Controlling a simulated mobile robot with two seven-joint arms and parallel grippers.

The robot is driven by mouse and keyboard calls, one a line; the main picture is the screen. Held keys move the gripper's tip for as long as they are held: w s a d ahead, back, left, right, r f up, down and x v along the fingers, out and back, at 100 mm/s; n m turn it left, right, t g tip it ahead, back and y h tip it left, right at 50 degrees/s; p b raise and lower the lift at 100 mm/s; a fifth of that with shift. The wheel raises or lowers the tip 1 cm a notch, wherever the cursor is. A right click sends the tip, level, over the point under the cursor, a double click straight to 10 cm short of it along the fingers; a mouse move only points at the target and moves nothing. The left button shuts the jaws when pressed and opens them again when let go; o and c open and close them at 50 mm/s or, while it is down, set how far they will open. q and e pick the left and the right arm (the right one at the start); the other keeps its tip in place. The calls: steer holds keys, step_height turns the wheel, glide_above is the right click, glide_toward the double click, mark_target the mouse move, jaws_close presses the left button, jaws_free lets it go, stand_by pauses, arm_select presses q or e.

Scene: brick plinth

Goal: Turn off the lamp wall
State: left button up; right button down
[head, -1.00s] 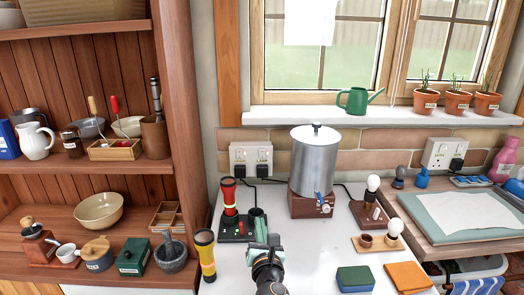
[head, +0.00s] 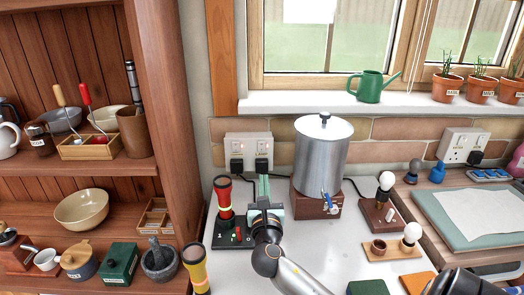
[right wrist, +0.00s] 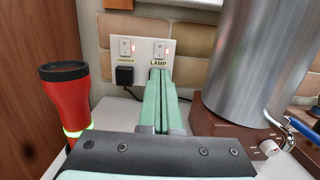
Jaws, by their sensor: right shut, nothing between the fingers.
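A double wall socket (head: 240,139) is on the brick wall behind the counter. In the right wrist view, its left switch (right wrist: 126,47) is above a CHARGER label and its right switch (right wrist: 160,50) is above a LAMP label. My right gripper (head: 262,188) is shut and empty, pointing at the socket. Its green fingers (right wrist: 159,90) reach up to just below the LAMP label and hide what is under it. I cannot tell whether they touch. My left gripper is not in view.
A red torch (head: 223,197) stands left of my right gripper. A metal urn (head: 321,155) on a brown base with a tap stands close on the right. Two bulbs, on a brown stand (head: 379,214) and a wooden base (head: 388,254), stand further right.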

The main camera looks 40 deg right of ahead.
mark_target(262, 144)
steer(key=x, duration=1.4)
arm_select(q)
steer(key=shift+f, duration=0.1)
arm_select(e)
steer(key=shift+d+r, duration=0.1)
steer(key=shift+w+d+r, duration=0.15)
steer(key=shift+r, duration=0.05)
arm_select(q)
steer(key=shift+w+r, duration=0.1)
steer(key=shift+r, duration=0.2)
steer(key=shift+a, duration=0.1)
arm_select(e)
steer(key=shift+f, duration=0.15)
